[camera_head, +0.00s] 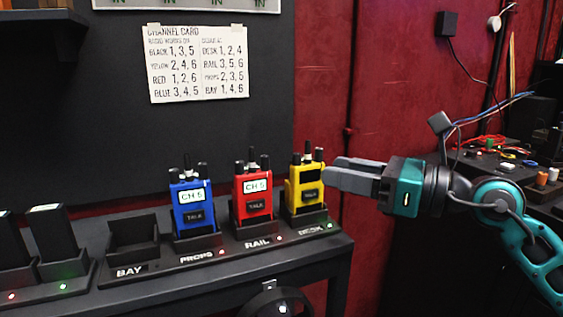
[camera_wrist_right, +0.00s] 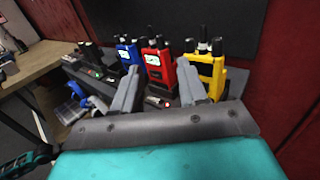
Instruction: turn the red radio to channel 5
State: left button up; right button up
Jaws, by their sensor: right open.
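The red radio (camera_head: 252,196) stands upright in the dock labelled RAIL (camera_head: 257,243), and its lit screen reads CH 5. It has dark knobs or antenna stubs on top and a dark TALK button. It also shows in the right wrist view (camera_wrist_right: 155,67), between my fingers' directions. My right gripper (camera_head: 331,172) is open and empty, its fingertips pointing left beside the yellow radio's upper right side in the head view. In the right wrist view, the open fingers (camera_wrist_right: 159,76) point toward the radios, with no radio between them. My left gripper is not seen.
A blue radio (camera_head: 192,205) reading CH 5 stands left, and a yellow radio (camera_head: 305,187) with a dark screen stands right. The BAY dock (camera_head: 134,234) is empty. A channel card (camera_head: 198,63) hangs above. A cluttered bench (camera_head: 505,167) stands at right.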

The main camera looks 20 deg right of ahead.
aim_at(268, 157)
jog(key=p+x, duration=0.1)
jog(key=x, duration=1.1)
jog(key=shift+a+p, duration=0.1)
jog(key=shift+p, duration=0.2)
grip_shut()
